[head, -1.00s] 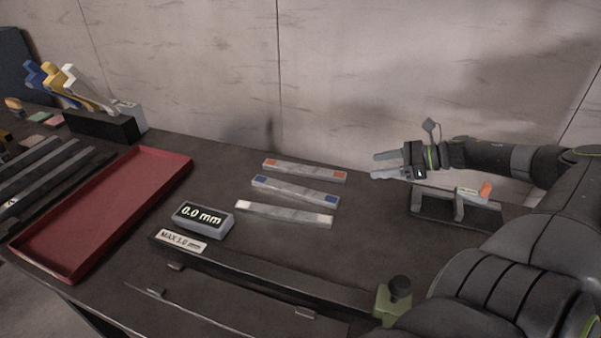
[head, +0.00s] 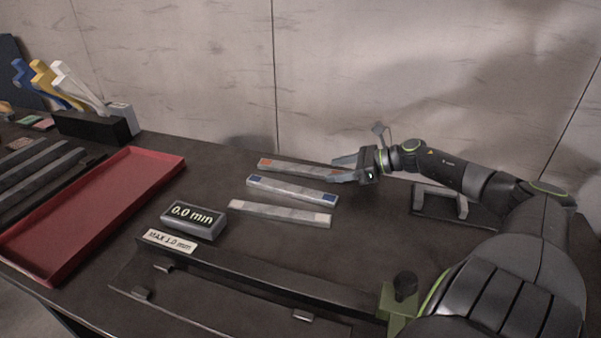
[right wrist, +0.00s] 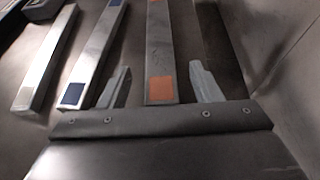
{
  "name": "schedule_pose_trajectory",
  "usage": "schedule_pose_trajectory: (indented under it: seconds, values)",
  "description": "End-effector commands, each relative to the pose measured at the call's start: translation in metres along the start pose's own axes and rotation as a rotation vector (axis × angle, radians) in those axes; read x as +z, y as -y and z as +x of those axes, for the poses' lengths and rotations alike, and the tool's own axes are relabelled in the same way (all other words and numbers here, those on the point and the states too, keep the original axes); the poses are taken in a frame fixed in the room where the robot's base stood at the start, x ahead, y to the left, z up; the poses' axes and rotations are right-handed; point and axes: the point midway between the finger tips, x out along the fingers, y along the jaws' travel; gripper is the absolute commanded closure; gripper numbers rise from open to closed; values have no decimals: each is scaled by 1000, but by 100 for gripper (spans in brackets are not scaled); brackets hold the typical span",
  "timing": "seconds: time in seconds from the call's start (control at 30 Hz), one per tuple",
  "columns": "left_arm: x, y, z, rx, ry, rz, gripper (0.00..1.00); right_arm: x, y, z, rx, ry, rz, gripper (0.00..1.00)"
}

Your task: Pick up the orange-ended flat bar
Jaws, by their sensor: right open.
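The orange-ended flat bar (head: 298,168) lies on the dark table, farthest back of three grey bars. My right gripper (head: 338,169) is open at its right end in the head view. In the right wrist view the bar (right wrist: 159,55) runs between the two fingers of the right gripper (right wrist: 158,84), with an orange patch near them. The fingers appear apart from the bar; their exact height above the table is hard to tell. My left gripper is out of view.
A blue-ended bar (head: 292,190) lies just in front, then a white-ended bar (head: 278,213). A display block (head: 194,219) and red tray (head: 40,262) lie to the left. A dark holder (head: 425,208) stands right of the gripper. The wall is close behind.

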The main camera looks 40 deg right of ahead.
Motion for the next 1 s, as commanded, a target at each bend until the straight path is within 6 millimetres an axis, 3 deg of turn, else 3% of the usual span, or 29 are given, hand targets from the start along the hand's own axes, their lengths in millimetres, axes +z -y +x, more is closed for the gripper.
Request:
schedule_pose_trajectory:
  seconds: [0.2,0.53,1.0]
  values:
    - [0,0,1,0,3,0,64,0,0,20,1,3,1,42]
    - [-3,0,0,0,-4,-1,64,0,0,24,0,-1,0,42]
    - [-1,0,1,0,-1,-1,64,0,0,23,0,-1,0,100]
